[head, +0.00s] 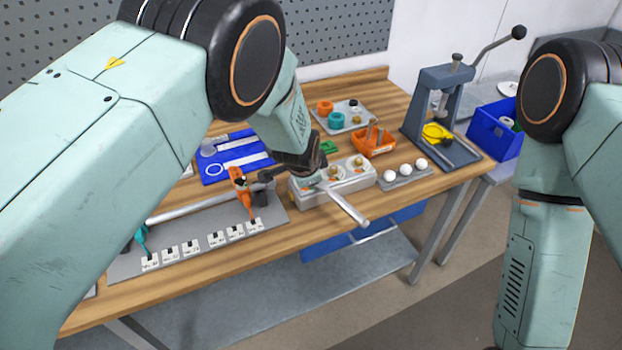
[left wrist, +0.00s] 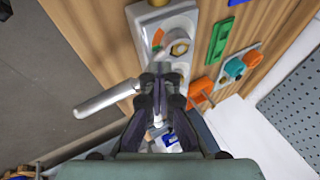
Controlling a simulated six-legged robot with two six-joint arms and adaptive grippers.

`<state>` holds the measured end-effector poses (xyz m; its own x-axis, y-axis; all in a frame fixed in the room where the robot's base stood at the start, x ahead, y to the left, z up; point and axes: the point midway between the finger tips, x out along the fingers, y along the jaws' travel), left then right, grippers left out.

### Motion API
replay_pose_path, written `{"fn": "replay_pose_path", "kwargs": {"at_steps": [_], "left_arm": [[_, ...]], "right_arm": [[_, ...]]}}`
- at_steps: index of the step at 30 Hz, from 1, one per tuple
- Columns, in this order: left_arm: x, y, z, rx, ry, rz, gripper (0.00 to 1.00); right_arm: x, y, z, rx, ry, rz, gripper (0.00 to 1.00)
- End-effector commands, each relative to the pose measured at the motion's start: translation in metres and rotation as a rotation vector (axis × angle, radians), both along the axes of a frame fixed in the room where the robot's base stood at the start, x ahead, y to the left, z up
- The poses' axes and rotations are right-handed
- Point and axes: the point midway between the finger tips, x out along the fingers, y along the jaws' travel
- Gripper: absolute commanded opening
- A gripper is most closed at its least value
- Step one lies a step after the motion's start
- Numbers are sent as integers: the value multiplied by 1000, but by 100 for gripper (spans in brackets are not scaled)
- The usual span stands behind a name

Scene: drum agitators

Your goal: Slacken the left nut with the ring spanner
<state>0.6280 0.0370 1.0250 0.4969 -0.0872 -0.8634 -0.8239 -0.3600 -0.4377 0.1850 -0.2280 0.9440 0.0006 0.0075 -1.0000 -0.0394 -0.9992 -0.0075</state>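The ring spanner's silver handle (head: 347,206) slants from my left gripper (head: 312,178) over the front edge of the pale nut block (head: 335,193). The handle also shows in the left wrist view (left wrist: 105,98). My left gripper (left wrist: 160,80) has its fingers close together on the spanner, low over the block. The head view shows brass nuts (head: 358,161) on the block's top. The fingers hide the spanner's ring end, so I cannot tell whether it is around a nut. My right gripper is out of view.
Behind the block are an orange tray (head: 374,145) and a grey plate (head: 351,121) with coloured parts. White balls (head: 405,170) sit to its right, before a lever press (head: 447,100). A fixture with an orange clamp (head: 240,185) is left. Floor lies beyond the front edge.

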Motion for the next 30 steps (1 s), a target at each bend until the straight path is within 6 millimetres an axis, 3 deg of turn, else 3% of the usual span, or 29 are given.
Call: {"fn": "replay_pose_path", "kwargs": {"at_steps": [30], "left_arm": [[0, -2, 9, 2, -3, -4, 0]], "right_arm": [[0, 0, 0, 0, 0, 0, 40]]}}
